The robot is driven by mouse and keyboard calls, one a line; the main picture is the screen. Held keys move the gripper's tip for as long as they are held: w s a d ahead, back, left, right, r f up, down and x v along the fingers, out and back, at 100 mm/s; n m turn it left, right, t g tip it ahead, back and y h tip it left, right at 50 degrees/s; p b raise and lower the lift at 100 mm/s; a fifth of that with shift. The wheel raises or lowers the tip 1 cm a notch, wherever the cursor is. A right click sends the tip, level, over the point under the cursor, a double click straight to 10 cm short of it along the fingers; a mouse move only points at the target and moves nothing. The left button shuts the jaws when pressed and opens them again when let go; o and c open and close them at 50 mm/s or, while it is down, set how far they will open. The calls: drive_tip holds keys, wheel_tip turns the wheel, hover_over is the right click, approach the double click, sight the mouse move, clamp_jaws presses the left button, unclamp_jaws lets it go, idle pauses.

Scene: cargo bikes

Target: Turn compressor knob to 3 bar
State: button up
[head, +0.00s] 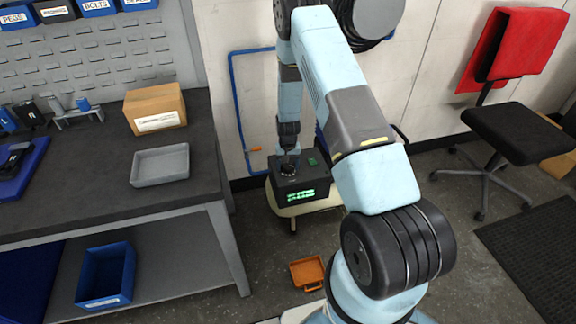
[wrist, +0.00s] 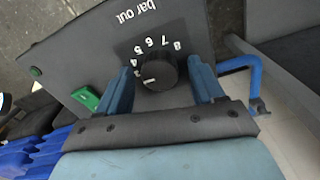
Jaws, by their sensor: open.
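The compressor (head: 318,181) is a dark box with a green lit display on a pale tank, standing on the floor by the wall. Its round black knob (wrist: 158,73) shows in the wrist view, below the label "bar out". Numbers from 8 down to about 3 ring it, upside down in this view. A white pointer mark on the knob faces left, near the 3; the exact reading is hard to tell. My gripper (wrist: 161,77) is open, its two blue fingers on either side of the knob. I cannot tell whether they touch it.
A green button (wrist: 86,97) sits on the panel left of the knob. The workbench (head: 95,185) stands to the left with a grey tray (head: 160,166). A black chair (head: 515,133) is at right.

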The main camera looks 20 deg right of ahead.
wheel_tip(320, 180, up, 14)
drive_tip(key=shift+f, duration=0.2)
idle(0.4)
drive_tip(key=shift+r, duration=0.1)
idle(0.4)
wheel_tip(320, 180, up, 17)
drive_tip(key=t, duration=0.1)
hover_over(288, 166)
drive_tip(key=s, duration=0.3)
drive_tip(key=s+r+n+t, duration=0.1)
drive_tip(key=s+r, duration=0.4)
drive_tip(key=r, duration=0.3)
drive_tip(key=s+r+t, duration=0.1)
drive_tip(key=s+r, duration=0.3)
drive_tip(key=r, duration=0.3)
drive_tip(key=s+r+t, duration=0.1)
drive_tip(key=s+r, duration=0.3)
drive_tip(key=s, duration=0.4)
drive_tip(key=s+r, duration=0.4)
drive_tip(key=s, duration=0.4)
drive_tip(key=s+r+n+t, duration=0.1)
drive_tip(key=s+r, duration=0.3)
drive_tip(key=s, duration=0.5)
drive_tip(key=shift+t, duration=0.3)
